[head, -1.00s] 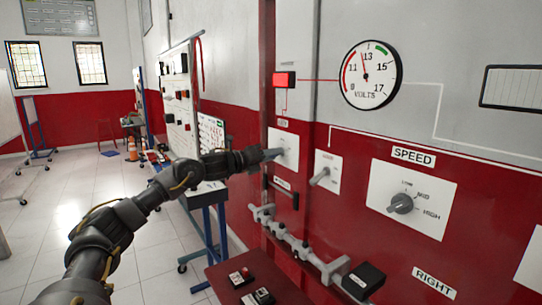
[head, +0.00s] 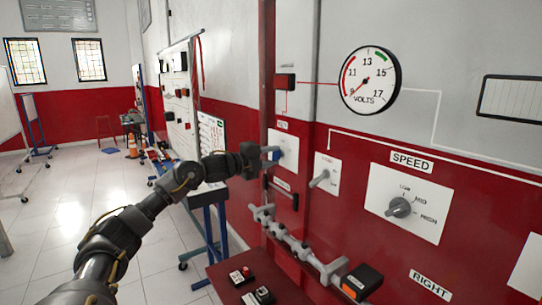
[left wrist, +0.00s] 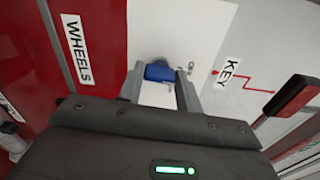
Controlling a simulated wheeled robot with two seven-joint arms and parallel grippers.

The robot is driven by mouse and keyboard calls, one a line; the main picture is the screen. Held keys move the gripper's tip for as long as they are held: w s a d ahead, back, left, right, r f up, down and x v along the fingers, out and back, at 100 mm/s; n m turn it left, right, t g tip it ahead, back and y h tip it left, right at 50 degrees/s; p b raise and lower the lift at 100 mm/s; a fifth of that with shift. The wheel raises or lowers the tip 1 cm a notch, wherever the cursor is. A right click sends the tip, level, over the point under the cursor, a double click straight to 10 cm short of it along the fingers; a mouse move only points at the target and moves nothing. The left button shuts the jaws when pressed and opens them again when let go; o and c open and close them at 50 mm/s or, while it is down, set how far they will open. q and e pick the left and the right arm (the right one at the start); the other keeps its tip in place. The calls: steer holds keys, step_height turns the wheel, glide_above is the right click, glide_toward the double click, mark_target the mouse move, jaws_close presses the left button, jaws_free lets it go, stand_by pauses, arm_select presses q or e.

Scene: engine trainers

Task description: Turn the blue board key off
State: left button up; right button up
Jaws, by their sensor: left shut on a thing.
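The blue board key (left wrist: 159,71) sits on a white plate (left wrist: 205,35) beside the KEY label in the left wrist view. My left gripper (left wrist: 160,90) has a finger on each side of the key and is shut on it. In the head view the left gripper (head: 265,156) reaches the key plate (head: 288,142) on the red and white wall, and a bit of the blue key (head: 273,154) shows at its tip. The indicator lamp (head: 285,81) above is dark red, unlit. The volts gauge (head: 370,80) needle points low, near 9. My right gripper is not in view.
A grey lever (head: 320,178) on a white plate and the SPEED knob (head: 400,207) are to the right. A grey bar of fittings (head: 292,240) juts out below. A dark red table (head: 225,280) with small switch boxes stands underneath. Open floor lies left.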

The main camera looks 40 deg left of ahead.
arm_select(q)
steer(key=shift+n, duration=0.6)
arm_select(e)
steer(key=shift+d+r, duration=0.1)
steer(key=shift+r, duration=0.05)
arm_select(q)
steer(key=o, duration=0.9)
steer(key=shift+o, duration=0.4)
steer(key=shift+s, duration=0.1)
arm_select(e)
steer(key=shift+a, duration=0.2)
arm_select(q)
steer(key=b+v, duration=0.8)
steer(key=v, duration=0.2)
steer(key=shift+s, duration=0.3)
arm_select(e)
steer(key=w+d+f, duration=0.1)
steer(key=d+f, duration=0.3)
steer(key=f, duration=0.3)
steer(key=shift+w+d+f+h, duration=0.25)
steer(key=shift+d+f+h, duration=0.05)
